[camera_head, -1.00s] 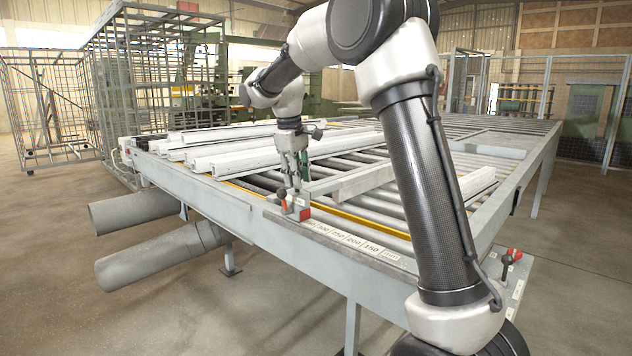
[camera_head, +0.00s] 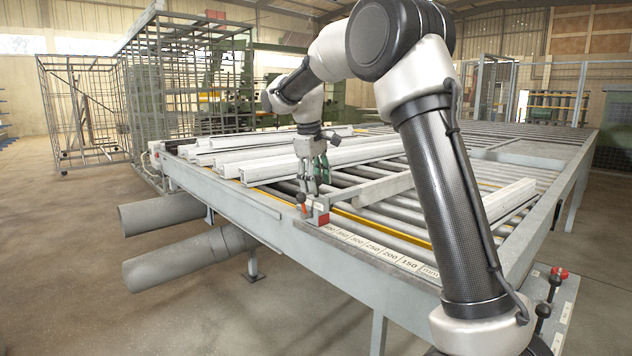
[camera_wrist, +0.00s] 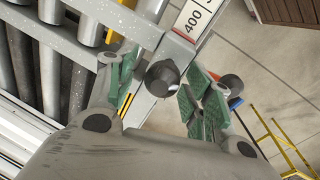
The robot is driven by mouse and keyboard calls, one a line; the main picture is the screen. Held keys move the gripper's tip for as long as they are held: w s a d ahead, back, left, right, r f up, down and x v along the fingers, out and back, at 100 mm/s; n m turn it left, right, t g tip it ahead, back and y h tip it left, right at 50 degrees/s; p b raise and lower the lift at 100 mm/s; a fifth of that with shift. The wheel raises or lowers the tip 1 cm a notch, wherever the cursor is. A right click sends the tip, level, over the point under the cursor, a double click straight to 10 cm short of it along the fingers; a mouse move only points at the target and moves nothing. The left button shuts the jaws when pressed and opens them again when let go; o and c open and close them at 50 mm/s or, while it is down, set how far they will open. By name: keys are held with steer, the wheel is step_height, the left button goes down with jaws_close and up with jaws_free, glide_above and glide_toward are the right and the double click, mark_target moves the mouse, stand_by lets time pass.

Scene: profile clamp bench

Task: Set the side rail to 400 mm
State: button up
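The side rail (camera_head: 372,189) is a grey bar lying across the rollers. Its carriage, with a red block (camera_head: 322,218) and red knob, sits on the bench edge beside the number scale (camera_head: 372,248). In the wrist view the 400 label (camera_wrist: 193,18) shows just beyond a dark round knob (camera_wrist: 163,78). My gripper (camera_head: 312,185) is down at the carriage; in the wrist view its green-padded fingers (camera_wrist: 160,88) stand apart on either side of the dark knob. A gap shows at the left pad; the right pad is close, and contact is unclear. The carriage's exact reading is hidden.
White profiles (camera_head: 290,160) lie on the rollers behind my gripper. Another pale profile (camera_head: 508,200) lies at the right. A red-knobbed fitting (camera_head: 558,273) stands at the bench's near right corner. Grey pipes (camera_head: 190,255) stick out below the bench at left.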

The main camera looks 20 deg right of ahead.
step_height(320, 180, up, 12)
steer(key=s+a, duration=0.1)
steer(key=a, duration=0.1)
steer(key=shift+s+f, duration=0.15)
steer(key=shift+s, duration=0.05)
stand_by(0.6)
